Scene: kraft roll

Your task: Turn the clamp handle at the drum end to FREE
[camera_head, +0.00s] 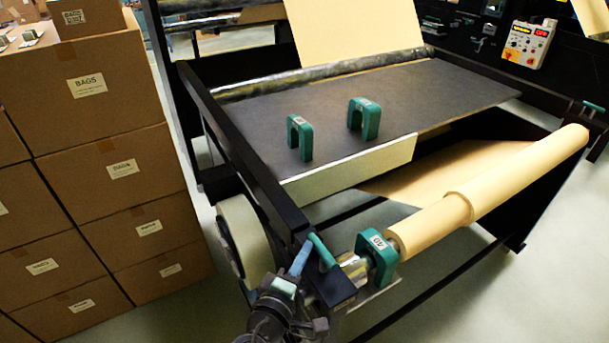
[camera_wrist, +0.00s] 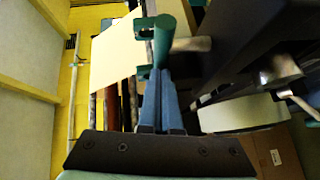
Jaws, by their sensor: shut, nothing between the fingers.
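The teal clamp handle (camera_head: 321,250) is a short bar at the near end of the black frame, beside the drum (camera_head: 246,240). It slants from upper left to lower right in the head view. My gripper (camera_head: 304,248) is shut and empty, its blue fingers close to the left of the handle. In the wrist view the closed fingertips (camera_wrist: 160,72) overlap a teal part (camera_wrist: 160,35), which looks like the handle; I cannot tell whether they touch. No FREE mark is legible.
A teal block marked 40 (camera_head: 377,258) sits at the end of the kraft roll (camera_head: 490,192). Two teal U-shaped blocks (camera_head: 300,139) (camera_head: 364,118) stand on the dark table (camera_head: 425,92). Stacked cartons (camera_head: 90,165) fill the left. A control box (camera_head: 527,45) is at back right.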

